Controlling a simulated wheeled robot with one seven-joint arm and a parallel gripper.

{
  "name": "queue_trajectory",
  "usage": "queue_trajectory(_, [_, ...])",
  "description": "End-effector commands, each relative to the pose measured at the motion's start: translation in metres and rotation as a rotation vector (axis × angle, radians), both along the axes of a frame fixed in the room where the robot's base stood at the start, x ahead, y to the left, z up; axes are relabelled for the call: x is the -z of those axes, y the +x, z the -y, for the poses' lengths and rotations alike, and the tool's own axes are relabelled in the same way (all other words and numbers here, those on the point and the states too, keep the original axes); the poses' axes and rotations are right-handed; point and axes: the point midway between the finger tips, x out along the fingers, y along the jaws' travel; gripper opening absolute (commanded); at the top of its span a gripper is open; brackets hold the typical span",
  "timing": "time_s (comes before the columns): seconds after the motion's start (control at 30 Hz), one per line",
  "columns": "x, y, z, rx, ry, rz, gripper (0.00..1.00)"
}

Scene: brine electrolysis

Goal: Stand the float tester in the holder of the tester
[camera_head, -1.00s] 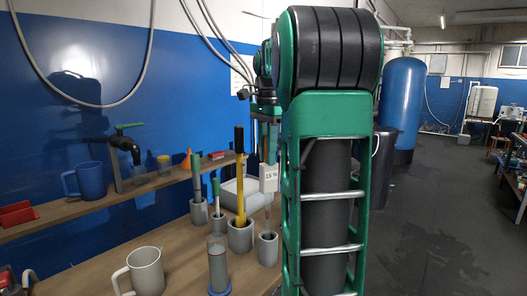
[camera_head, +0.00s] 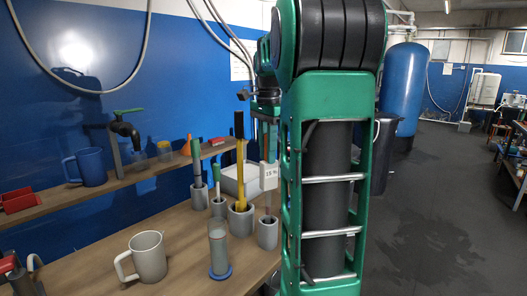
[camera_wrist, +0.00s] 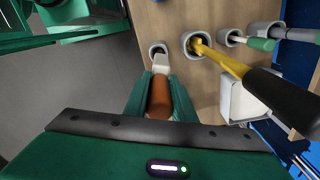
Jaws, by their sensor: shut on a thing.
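The float tester has a white 15 % tag (camera_head: 268,176) and a brown upper part (camera_wrist: 158,98). It hangs about upright from my gripper (camera_head: 267,140). In the wrist view the fingers of my gripper (camera_wrist: 160,100) are shut on the brown part. The tester's holder is a grey cup (camera_head: 267,234) right below it at the bench's front right. It shows in the wrist view (camera_wrist: 153,46) just past the white part. The tester's thin lower end is at the cup's mouth. I cannot tell how deep it is.
A yellow tool with black grip (camera_head: 239,160) stands close left in its grey cup (camera_head: 240,222). Green-topped tools (camera_head: 197,172) stand behind. A cylinder with blue base (camera_head: 219,252) and a grey jug (camera_head: 148,258) are on the bench. A shelf (camera_head: 120,188) runs along the wall.

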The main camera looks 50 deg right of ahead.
Motion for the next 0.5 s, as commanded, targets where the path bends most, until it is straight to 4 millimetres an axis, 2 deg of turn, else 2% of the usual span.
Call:
queue_trajectory(0.27, [0.0001,0.0,0.0,0.0,0.0,0.0,0.0])
queue_trajectory(0.3, [0.0002,0.0,0.0,0.0,0.0,0.0,0.33])
queue_trajectory(0.33, [0.0002,0.0,0.0,0.0,0.0,0.0,0.4])
queue_trajectory(0.37, [0.0002,0.0,0.0,0.0,0.0,0.0,0.45])
queue_trajectory(0.5, [0.0002,0.0,-0.0001,0.0,0.0,0.0,0.45])
